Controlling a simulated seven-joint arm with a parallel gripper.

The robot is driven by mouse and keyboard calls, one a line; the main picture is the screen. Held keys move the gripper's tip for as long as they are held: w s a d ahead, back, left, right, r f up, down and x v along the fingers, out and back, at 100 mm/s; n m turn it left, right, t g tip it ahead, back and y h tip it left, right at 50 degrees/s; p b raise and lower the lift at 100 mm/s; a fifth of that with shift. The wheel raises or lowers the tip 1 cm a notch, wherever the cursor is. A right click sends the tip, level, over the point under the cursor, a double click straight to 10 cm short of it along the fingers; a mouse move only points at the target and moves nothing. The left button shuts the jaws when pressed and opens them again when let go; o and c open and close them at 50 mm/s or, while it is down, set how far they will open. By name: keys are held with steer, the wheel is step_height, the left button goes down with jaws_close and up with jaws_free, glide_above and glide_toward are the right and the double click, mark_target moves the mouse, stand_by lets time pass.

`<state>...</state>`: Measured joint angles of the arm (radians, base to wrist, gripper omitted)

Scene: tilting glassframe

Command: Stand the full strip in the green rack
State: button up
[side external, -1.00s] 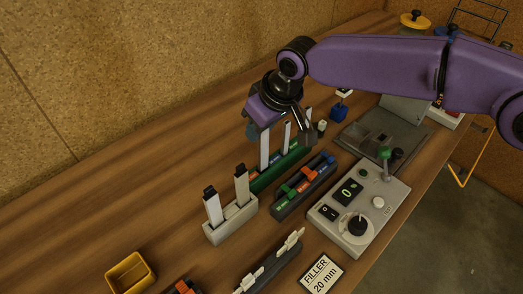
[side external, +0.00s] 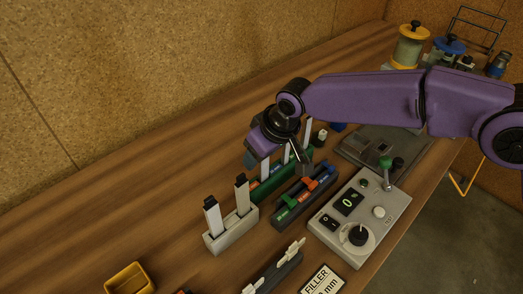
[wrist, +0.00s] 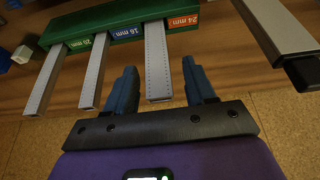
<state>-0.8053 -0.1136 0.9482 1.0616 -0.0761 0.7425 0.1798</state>
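The green rack (side external: 268,186) stands mid-table and holds upright pale strips; it also shows in the wrist view (wrist: 60,28). In the wrist view three strips show: a left one (wrist: 62,72), a middle one (wrist: 96,72) and a right one (wrist: 158,65) by the red 24 mm label. My gripper (wrist: 160,78) is open, its blue fingers on either side of the right strip, with gaps visible. In the side view my gripper (side external: 304,168) hides part of the rack. I cannot tell which strip is full.
A pale grey rack (side external: 232,234) holds two black-capped strips (side external: 213,216) close by. A dark block with coloured sliders (side external: 303,201) and a control box (side external: 360,217) stand to the right. A yellow bin (side external: 129,278) is at front left. The table left of the racks is clear.

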steer(key=shift+r, duration=0.1)
steer(key=v, duration=1.2)
steer(key=shift+r, duration=0.1)
steer(key=s+d+f+n+g+h, duration=0.1)
steer(key=s+d, duration=0.7)
steer(key=d, duration=0.7)
steer(key=s+d+f+n+g+h, duration=0.1)
steer(key=s+d, duration=0.8)
steer(key=d, duration=0.7)
steer(key=s+d+f+n+g, duration=0.1)
steer(key=s+d+f, duration=0.1)
steer(key=s+d, duration=0.6)
steer(key=d, duration=0.7)
steer(key=shift+s+d+n+h, duration=0.3)
steer(key=shift+s+d+h, duration=0.05)
steer(key=shift+s+h, duration=0.05)
steer(key=shift+r, duration=0.1)
